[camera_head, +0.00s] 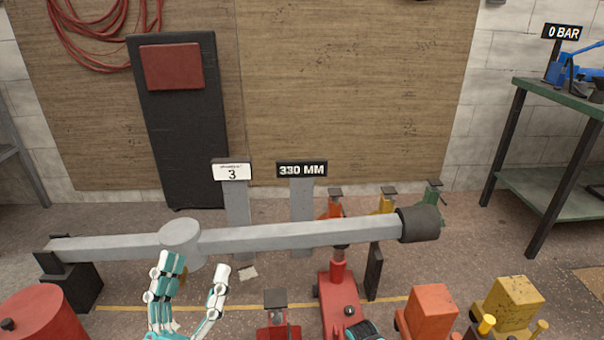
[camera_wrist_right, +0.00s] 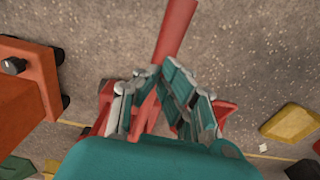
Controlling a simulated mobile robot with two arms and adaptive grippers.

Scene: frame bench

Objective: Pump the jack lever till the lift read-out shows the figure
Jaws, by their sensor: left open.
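The lift read-out (camera_head: 302,169) shows 330 MM on a grey post behind the long grey beam (camera_head: 270,236). A red jack (camera_head: 340,300) stands under the beam's right part. In the right wrist view a red bar, which looks like the jack lever (camera_wrist_right: 176,30), runs between the fingers of my right gripper (camera_wrist_right: 157,72). The fingers lie close on both sides of it; whether they grip it is unclear. In the head view only a bit of this gripper shows at the bottom edge. My left gripper (camera_head: 195,268) is open and empty, in front of the beam's round hub (camera_head: 181,237).
A white card (camera_head: 232,171) reads 3. A red drum (camera_head: 40,318) stands front left. Orange (camera_head: 432,308) and yellow (camera_head: 512,302) blocks stand front right. A green bench (camera_head: 560,95) at right carries a blue device and a 0 BAR sign (camera_head: 562,32).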

